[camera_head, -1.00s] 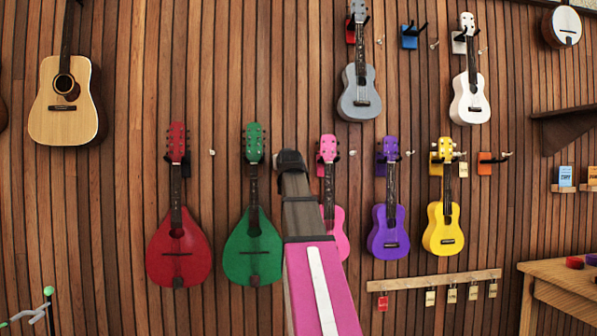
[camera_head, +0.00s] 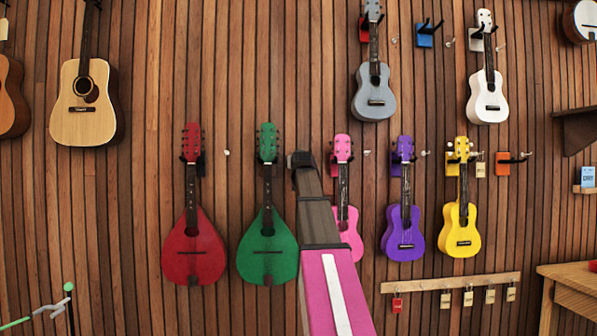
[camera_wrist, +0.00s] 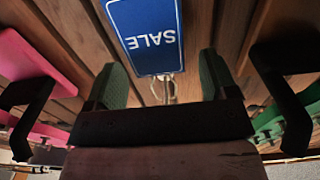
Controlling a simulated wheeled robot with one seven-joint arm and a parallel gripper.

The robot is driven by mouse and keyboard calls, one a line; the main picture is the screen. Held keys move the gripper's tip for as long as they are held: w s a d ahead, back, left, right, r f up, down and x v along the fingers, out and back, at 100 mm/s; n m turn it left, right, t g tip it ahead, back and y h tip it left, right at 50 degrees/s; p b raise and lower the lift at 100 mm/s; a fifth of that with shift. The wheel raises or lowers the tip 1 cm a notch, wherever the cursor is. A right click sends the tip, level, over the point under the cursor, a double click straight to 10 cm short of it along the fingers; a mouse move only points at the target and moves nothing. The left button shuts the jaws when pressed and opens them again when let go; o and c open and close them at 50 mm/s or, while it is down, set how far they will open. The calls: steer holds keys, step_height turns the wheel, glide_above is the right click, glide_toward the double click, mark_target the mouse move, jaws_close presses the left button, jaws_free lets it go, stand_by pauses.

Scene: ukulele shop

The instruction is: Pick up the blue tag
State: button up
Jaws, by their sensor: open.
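The blue tag (camera_wrist: 148,32) fills the upper middle of the wrist view, with the word SALE upside down in white and a pale border. A metal hook (camera_wrist: 164,88) shows at its lower edge. My gripper (camera_wrist: 160,74) is open, with its dark green fingers on either side of the tag's lower edge and the hook; contact cannot be told. In the head view my gripper (camera_head: 299,160) is in front of the wall between the green mandolin (camera_head: 267,245) and the pink ukulele (camera_head: 350,232). The tag is not visible there, apparently hidden by my gripper.
Instruments hang close on both sides, with dark hangers (camera_wrist: 283,95) near my fingers. A red mandolin (camera_head: 195,248) hangs left; purple (camera_head: 404,232) and yellow (camera_head: 460,230) ukuleles hang right. A wooden rail (camera_head: 455,281) with small tags is lower right, near a table (camera_head: 572,272).

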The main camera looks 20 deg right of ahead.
steer(key=shift+w+d, duration=0.15)
steer(key=shift+w, duration=0.35)
steer(key=c, duration=1)
steer(key=shift+r, duration=0.1)
